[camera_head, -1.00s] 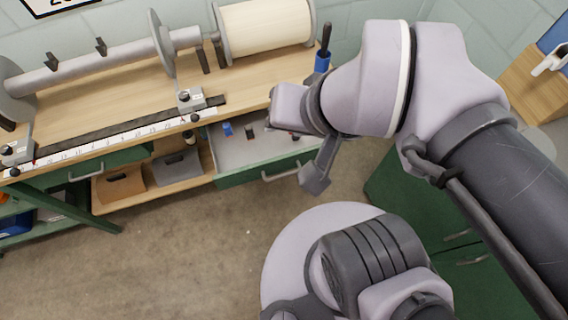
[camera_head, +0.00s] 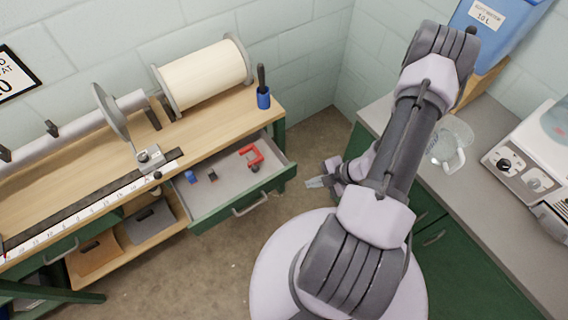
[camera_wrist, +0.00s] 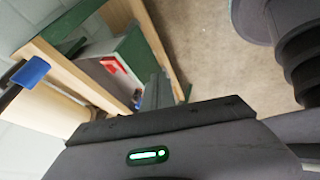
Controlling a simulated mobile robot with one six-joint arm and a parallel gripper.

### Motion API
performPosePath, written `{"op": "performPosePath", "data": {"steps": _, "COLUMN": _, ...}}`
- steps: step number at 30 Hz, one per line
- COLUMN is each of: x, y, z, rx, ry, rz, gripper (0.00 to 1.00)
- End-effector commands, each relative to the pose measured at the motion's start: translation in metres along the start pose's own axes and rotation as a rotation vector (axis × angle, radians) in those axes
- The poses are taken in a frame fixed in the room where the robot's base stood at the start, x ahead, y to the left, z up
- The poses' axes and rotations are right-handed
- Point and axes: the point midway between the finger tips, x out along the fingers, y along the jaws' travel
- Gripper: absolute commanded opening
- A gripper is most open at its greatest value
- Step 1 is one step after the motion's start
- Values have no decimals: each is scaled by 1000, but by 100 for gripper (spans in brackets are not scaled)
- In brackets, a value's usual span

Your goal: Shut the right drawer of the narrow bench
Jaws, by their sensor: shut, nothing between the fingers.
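The narrow bench (camera_head: 205,130) has a wooden top and green frame. Its right drawer (camera_head: 274,187) stands pulled out, with a green front, a bar handle (camera_head: 250,206) and a grey inside. A red clamp (camera_head: 251,155) and small blue and dark pieces lie in it. My gripper (camera_head: 314,183) is shut and empty, to the right of the drawer front and apart from it in the head view. In the wrist view the open drawer (camera_wrist: 133,48) with the red clamp is beyond my gripper (camera_wrist: 157,88), whose tips are hard to make out.
A grey counter (camera_head: 480,190) with green cabinets, a clear jug (camera_head: 452,140) and a white device (camera_head: 535,160) is on the right. Floor between is open.

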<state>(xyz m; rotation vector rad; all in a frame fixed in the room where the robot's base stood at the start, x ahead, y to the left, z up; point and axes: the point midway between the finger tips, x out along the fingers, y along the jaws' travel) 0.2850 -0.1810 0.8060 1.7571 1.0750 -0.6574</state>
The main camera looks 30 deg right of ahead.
Motion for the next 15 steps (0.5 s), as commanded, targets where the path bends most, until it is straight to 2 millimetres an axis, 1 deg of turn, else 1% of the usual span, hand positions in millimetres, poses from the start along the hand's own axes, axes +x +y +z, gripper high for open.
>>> {"op": "performPosePath", "data": {"steps": 1, "x": 4, "y": -4, "z": 1, "rx": 31, "ry": -1, "rz": 0, "gripper": 0}}
{"op": "performPosePath", "data": {"steps": 5, "x": 22, "y": -6, "z": 2, "rx": 38, "ry": 0, "rz": -1, "gripper": 0}}
{"op": "performPosePath", "data": {"steps": 15, "x": 97, "y": -6, "z": 2, "rx": 32, "ry": 0, "rz": -2, "gripper": 0}}
